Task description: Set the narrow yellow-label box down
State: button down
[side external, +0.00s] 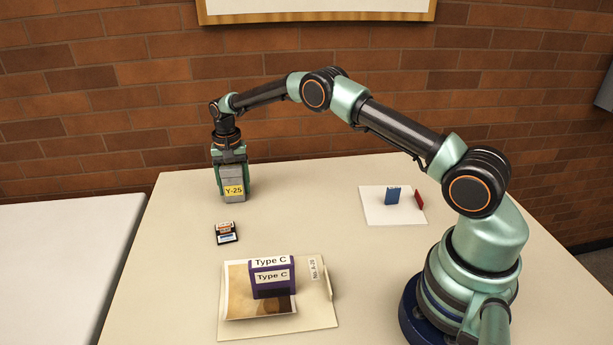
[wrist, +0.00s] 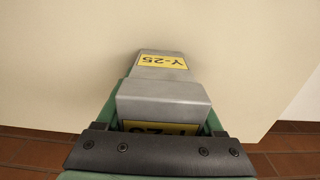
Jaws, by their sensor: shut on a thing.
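The narrow grey box with a yellow Y-25 label (side external: 233,189) is upright at the far left of the table. My gripper (side external: 230,168) points down over it and is shut on its upper part. In the wrist view, the box (wrist: 162,95) sits between the green fingers of my gripper (wrist: 163,118), with one yellow label in full view and another partly hidden by the dark gripper body. The box's lower end is at or very near the tabletop; I cannot tell if it touches.
Small dark cards (side external: 227,233) lie just in front of the box. A purple Type C box (side external: 272,280) stands on a folder (side external: 318,312) at the front. A blue piece (side external: 392,196) and a red piece (side external: 419,199) stand at a white sheet (side external: 378,213). The table's middle is clear.

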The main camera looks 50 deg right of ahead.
grip_release()
notch_tip(320, 180, up, 13)
jog(key=shift+f, duration=0.2)
jog(key=s+a+r+n+t, duration=0.2)
jog(key=s+r+n+t, duration=0.15)
jog(key=s+r, duration=0.95)
jog(key=s+n, duration=0.1)
jog(key=s, duration=0.4)
jog(key=s+a+f+n+t, duration=0.1)
jog(key=s+n, duration=0.1)
jog(key=s, duration=0.3)
jog(key=s+n+t, duration=0.1)
jog(key=s+n, duration=0.1)
jog(key=s, duration=0.4)
jog(key=shift+a+f+n, duration=0.25)
jog(key=shift+a+f, duration=0.05)
jog(key=shift+a, duration=0.05)
